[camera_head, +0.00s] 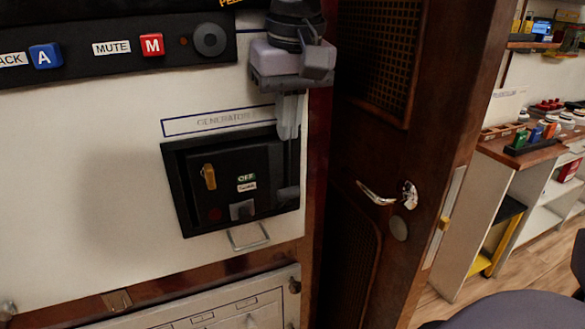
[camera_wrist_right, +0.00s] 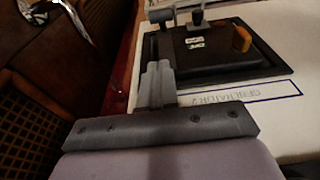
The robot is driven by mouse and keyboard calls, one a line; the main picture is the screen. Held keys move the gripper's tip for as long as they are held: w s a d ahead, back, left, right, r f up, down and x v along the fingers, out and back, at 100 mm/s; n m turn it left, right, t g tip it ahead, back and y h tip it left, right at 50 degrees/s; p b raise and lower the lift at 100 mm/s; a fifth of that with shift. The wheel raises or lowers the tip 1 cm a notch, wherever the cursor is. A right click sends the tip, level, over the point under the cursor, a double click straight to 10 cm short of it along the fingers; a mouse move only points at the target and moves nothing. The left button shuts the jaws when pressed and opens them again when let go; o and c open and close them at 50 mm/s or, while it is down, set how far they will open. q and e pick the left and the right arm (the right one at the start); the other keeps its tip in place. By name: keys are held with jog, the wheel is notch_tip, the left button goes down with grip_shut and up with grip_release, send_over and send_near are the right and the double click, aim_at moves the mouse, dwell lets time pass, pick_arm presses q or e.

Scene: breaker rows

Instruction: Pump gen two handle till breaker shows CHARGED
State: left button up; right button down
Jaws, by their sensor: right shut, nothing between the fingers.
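A black breaker unit (camera_head: 232,180) sits in a white panel under a label reading GENERATOR; my gripper hides the label's right end. Its face has a yellow lever (camera_head: 208,176), a green OFF tag and a smaller tag I cannot read. A dark pump handle (camera_head: 288,193) with a block-shaped grip is at the breaker's right side; the grip also shows in the wrist view (camera_wrist_right: 161,15). My right gripper (camera_head: 288,136) is shut and empty, its fingers pointing down at the breaker's upper right edge, above the grip and apart from it. My left gripper is not in view.
Above are a blue A button (camera_head: 46,57), a red M button (camera_head: 152,45) and a round knob (camera_head: 209,40). A wooden door (camera_head: 375,145) with a metal lever handle (camera_head: 388,194) stands close to the right.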

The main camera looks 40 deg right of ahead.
send_over(289, 194)
jog(key=w+d, duration=0.2)
notch_tip(289, 194, down, 5)
jog(key=shift+s+a+f, duration=0.3)
jog(key=shift+s+f, duration=0.15)
jog(key=shift+f, duration=0.3)
